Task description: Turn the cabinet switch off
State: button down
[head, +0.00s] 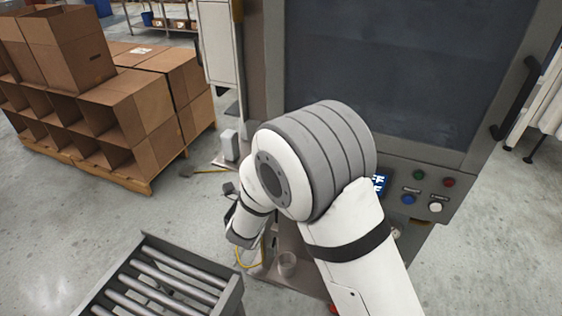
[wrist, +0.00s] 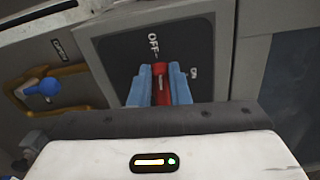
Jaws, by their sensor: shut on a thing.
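In the wrist view, the red cabinet switch handle (wrist: 161,90) is on a dark square plate (wrist: 115,55) on the cabinet. My gripper (wrist: 160,70) has its two blue fingers on either side of the handle and is shut on it. The handle points up the picture toward the white OFF label (wrist: 153,44). A second small label (wrist: 193,72) is right of the fingers, turned sideways and hard to read. The lower part of the handle is hidden behind my gripper's body. In the head view, my arm hides the switch and the fingertips.
A blue knob (wrist: 42,88) beside a yellow pipe or frame is left of the plate. In the head view, a large grey machine (head: 470,130) with buttons stands behind my arm. A roller conveyor (head: 160,282) is front left, and cardboard boxes (head: 135,105) on a pallet are behind it.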

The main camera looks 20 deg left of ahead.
jog(key=shift+f+n+p, duration=0.1)
jog(key=shift+n+p, duration=0.25)
jog(key=shift+n, duration=0.25)
jog(key=shift+f, duration=0.1)
jog(key=c, duration=1.4)
grip_release()
jog(key=shift+o, duration=0.2)
jog(key=s+b, duration=0.1)
jog(key=s, duration=0.6)
jog(key=shift+s+b, duration=0.4)
